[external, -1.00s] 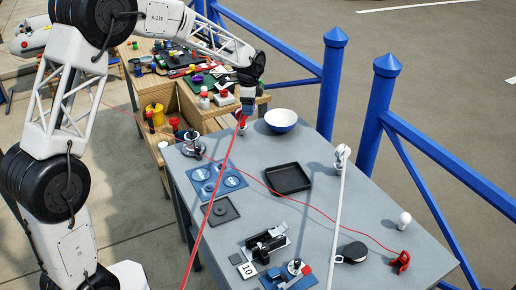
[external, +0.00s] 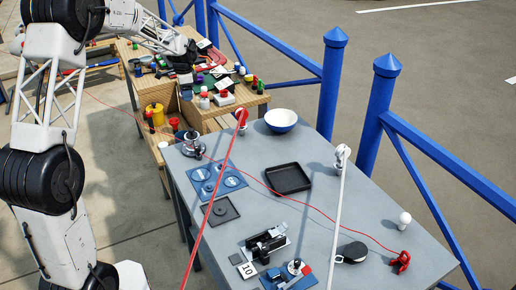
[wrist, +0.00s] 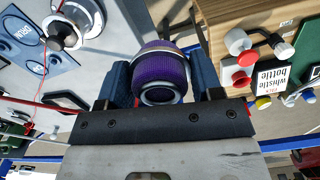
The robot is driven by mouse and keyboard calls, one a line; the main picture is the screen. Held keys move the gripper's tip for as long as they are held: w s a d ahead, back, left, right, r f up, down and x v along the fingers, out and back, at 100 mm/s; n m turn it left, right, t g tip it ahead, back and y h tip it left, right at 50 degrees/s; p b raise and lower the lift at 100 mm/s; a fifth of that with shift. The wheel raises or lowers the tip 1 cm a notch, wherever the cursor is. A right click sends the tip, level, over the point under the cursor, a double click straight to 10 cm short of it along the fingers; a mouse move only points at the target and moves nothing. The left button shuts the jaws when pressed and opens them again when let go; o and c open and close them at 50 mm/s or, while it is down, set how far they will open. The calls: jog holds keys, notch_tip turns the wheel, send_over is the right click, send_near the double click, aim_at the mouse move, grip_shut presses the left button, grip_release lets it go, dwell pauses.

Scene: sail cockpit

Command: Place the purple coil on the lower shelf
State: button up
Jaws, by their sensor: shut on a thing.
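The purple coil (wrist: 160,68) sits between the two fingers of my gripper (wrist: 160,82) in the wrist view. The gripper is shut on it, with a dark finger on each side. In the external view my gripper (external: 185,84) is over the left part of the wooden bench top, and the coil cannot be made out there. The wooden bench has a lower shelf (external: 160,133) below its top, at the left of the grey table. A yellow item (external: 154,113) and a red item (external: 174,124) stand at that lower level.
The grey table (external: 300,225) carries a white-blue bowl (external: 281,120), a black tray (external: 288,179), a winch (external: 192,146) and red and white ropes. Blue railings (external: 325,85) stand behind.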

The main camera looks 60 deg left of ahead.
jog(key=s+a+n, duration=0.2)
jog(key=s+a, duration=0.4)
jog(key=s, duration=0.3)
jog(key=s+a+n, duration=0.2)
jog(key=s+a, duration=0.4)
jog(key=s, duration=0.3)
notch_tip(320, 180, down, 29)
jog(key=shift+w+r, duration=0.15)
jog(key=shift+w, duration=0.05)
send_over(159, 139)
jog(key=shift+w+a+f, duration=0.1)
jog(key=shift+w+f, duration=0.05)
jog(key=shift+f, duration=0.6)
jog(key=shift+f, duration=0.1)
jog(key=shift+f, duration=1.65)
jog(key=shift+f, duration=0.1)
jog(key=o, duration=0.7)
